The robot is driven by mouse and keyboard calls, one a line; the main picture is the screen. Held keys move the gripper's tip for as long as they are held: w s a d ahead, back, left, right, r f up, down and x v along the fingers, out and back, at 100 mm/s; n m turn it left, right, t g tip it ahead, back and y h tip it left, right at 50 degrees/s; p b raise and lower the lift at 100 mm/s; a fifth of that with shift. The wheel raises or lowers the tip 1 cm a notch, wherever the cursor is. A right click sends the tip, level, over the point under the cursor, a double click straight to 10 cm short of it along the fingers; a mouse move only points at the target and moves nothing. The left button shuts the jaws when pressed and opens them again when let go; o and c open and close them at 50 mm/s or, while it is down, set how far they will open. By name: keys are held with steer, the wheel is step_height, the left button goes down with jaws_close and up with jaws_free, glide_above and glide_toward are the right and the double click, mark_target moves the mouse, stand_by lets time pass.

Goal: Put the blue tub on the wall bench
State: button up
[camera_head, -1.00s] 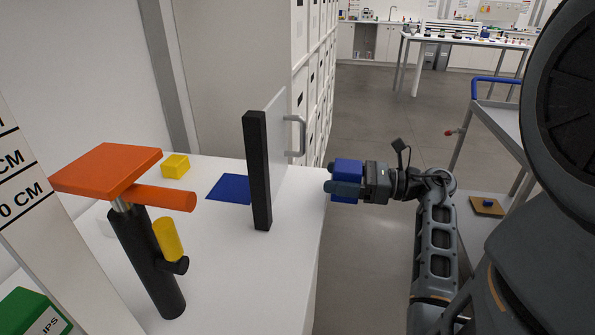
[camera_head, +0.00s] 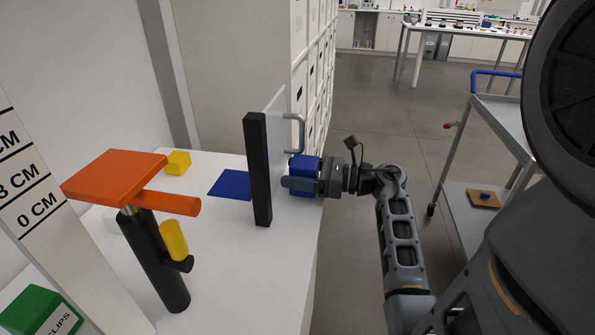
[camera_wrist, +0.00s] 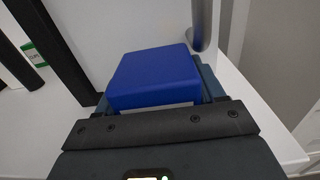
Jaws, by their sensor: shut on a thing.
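The blue tub (camera_head: 303,176) is between the fingers of my gripper (camera_head: 300,184), which is shut on it. In the wrist view the blue tub (camera_wrist: 153,77) fills the space between my fingers, close in front of a clear panel and a grey handle. In the head view the tub is at the right edge of the white wall bench (camera_head: 225,265), just right of the panel. I cannot tell whether the tub touches the bench top or the panel.
A black post (camera_head: 257,170) bears the clear panel with a grey handle (camera_head: 298,132). Beyond it lie a flat blue square (camera_head: 231,185) and a yellow tub (camera_head: 178,162). An orange-topped black stand (camera_head: 150,240) is at left. A trolley (camera_head: 495,125) stands at right.

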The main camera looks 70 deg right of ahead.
steer(key=shift+f, duration=0.25)
steer(key=o, duration=1.1)
steer(key=shift+r, duration=0.1)
steer(key=shift+r, duration=0.2)
steer(key=shift+s+f, duration=0.1)
steer(key=shift+s, duration=0.2)
steer(key=s+d+b, duration=0.1)
steer(key=s+b, duration=0.2)
steer(key=s, duration=0.8)
steer(key=shift+s, duration=0.2)
